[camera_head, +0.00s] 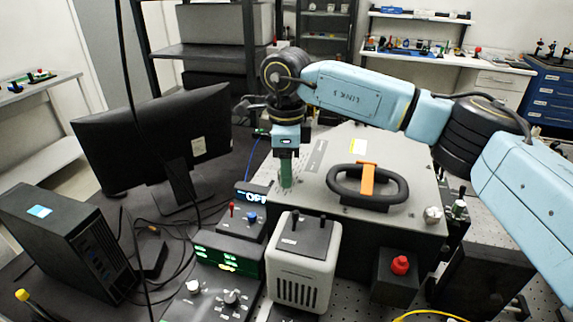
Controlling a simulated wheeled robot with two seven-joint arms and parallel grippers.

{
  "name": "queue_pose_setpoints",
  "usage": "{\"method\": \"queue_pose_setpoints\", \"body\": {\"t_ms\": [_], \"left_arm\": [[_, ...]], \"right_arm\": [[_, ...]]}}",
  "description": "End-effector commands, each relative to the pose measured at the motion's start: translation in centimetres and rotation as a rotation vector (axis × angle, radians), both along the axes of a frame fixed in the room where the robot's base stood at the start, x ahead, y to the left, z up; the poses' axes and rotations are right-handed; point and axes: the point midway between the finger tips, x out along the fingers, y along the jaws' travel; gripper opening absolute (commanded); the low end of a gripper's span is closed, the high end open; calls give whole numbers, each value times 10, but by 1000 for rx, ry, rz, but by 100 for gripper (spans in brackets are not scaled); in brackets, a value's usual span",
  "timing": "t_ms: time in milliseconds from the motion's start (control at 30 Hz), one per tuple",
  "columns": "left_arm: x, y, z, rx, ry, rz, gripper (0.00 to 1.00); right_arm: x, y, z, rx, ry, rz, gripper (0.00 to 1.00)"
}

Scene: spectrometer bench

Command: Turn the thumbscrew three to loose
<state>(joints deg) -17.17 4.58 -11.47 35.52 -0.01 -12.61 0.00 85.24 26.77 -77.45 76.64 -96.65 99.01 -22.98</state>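The grey spectrometer box (330,215) stands on the bench, with a black handle and an orange clip (367,178) on its lid. A silver thumbscrew (433,214) shows at the lid's front right corner. I cannot read any number on it. My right arm reaches in from the right across the back of the box. My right gripper (286,180) points down at the left part of the lid. Its narrow green fingertips are at or just above the lid. Whether they are closed on a thumbscrew there is hidden. My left gripper is out of view.
A monitor (150,140) and a black computer (65,240) stand at left. In front of the box are control units with a lit display (228,258), a light grey vented unit (303,265) and a red button (400,265). Loose cables lie at left.

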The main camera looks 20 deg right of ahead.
Motion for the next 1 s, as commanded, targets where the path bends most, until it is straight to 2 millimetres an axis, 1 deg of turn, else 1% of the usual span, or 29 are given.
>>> {"method": "queue_pose_setpoints", "body": {"t_ms": [167, 267, 367, 600, 700, 833, 1000], "left_arm": [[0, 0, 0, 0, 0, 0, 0], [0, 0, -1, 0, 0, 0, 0], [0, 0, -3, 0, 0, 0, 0], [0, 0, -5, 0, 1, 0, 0], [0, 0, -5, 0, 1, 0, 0], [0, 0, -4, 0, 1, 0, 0], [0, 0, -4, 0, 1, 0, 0]], "right_arm": [[0, 0, 2, 0, 0, 0, 48], [0, 0, 12, 0, -1, -1, 48], [0, 0, 30, 0, -3, 0, 48], [0, 0, 86, 0, -3, 0, 48], [0, 1, 105, 0, -2, 0, 48], [0, 0, 123, 0, -1, -1, 48], [0, 0, 133, 0, 0, 0, 48]]}}
